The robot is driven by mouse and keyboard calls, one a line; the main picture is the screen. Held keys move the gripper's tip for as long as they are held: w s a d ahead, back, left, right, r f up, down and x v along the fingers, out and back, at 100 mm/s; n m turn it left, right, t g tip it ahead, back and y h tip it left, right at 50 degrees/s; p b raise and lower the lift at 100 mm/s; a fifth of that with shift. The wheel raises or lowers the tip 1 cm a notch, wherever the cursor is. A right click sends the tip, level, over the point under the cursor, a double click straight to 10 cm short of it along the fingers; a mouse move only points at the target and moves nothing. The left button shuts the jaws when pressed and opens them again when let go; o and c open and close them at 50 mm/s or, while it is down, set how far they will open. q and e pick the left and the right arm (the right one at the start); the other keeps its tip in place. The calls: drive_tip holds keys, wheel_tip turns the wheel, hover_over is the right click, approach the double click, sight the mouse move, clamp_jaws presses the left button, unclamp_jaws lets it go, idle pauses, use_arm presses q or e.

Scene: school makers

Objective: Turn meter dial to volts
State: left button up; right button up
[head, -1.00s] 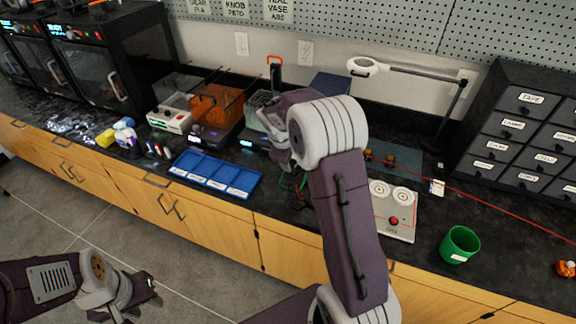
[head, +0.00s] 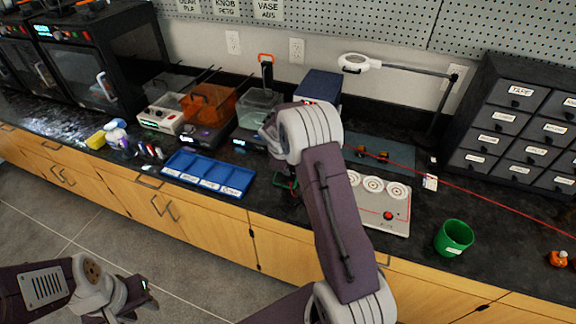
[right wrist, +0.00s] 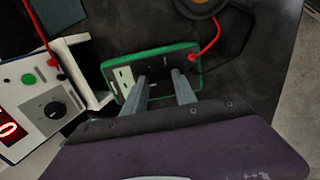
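In the head view my right fingertips are hidden behind the arm. My left gripper (head: 146,288) hangs in front of the cabinets, away from the counter; its finger gap is unclear.
A white power supply (right wrist: 40,110) with a red display and black knob stands close left of the meter. A red lead (right wrist: 208,42) runs at its right. A blue tray (head: 208,174), a white panel (head: 395,217) and a green cup (head: 454,238) are on the counter.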

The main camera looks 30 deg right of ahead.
clamp_jaws()
drive_tip(key=shift+m, duration=0.3)
drive_tip(key=shift+f+m+b, duration=0.15)
drive_tip(key=shift+m+b, duration=0.75)
drive_tip(key=m+b, duration=0.1)
drive_tip(key=m, duration=0.1)
drive_tip(key=shift+m+b, duration=0.3)
drive_tip(key=shift+m, duration=0.1)
drive_tip(key=m+b, duration=0.2)
drive_tip(key=m, duration=0.1)
drive_tip(key=shift+a, duration=0.1)
drive_tip(key=shift+m+b, duration=0.65)
drive_tip(key=shift+m, duration=1.35)
